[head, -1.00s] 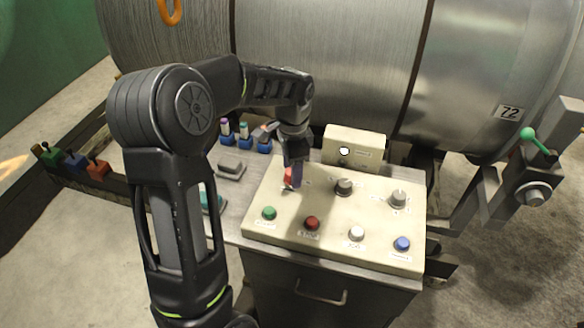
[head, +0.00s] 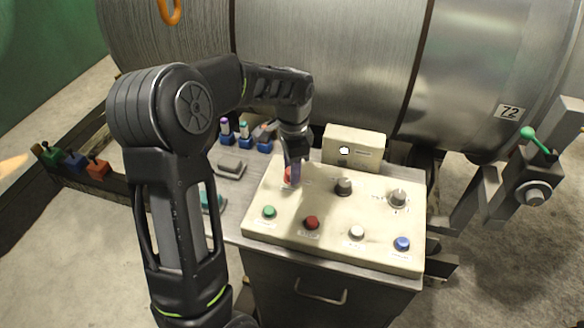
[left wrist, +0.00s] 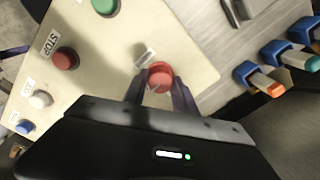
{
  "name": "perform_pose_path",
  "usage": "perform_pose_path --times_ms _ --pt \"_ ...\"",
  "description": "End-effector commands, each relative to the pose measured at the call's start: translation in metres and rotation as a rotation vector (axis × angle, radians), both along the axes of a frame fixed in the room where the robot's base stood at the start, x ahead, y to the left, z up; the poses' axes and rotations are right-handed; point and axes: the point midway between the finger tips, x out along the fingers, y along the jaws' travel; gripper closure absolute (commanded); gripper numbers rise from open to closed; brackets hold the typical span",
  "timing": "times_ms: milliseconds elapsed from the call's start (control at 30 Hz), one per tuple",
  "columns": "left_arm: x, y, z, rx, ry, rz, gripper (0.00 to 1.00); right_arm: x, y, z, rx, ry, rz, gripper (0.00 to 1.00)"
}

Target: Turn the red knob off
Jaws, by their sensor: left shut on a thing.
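The red knob (left wrist: 160,76) sits on the cream control panel (left wrist: 150,22), at its upper left corner in the head view, where the knob (head: 288,174) is partly hidden by my gripper. My left gripper (head: 293,180) comes down over it from above. In the left wrist view its two fingers (left wrist: 160,92) stand on either side of the red knob, shut on it. The marks around the knob are too small to read. My right gripper is in neither view.
Blue holders (head: 245,140) stand at the back left. A large metal drum (head: 320,60) fills the back.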

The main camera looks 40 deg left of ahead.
Motion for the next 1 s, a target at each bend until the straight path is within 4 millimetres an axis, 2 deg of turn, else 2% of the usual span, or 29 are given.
perform_pose_path --times_ms 267,467,1000 --pt "0.000 0.000 0.000 0.001 0.000 0.068 1.00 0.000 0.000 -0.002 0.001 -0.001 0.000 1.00" --pt "0.001 0.000 0.000 0.001 0.000 0.184 1.00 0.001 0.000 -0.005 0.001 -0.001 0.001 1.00" --pt "0.001 0.000 0.000 0.001 -0.002 0.672 1.00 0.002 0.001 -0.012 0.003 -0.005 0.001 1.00"
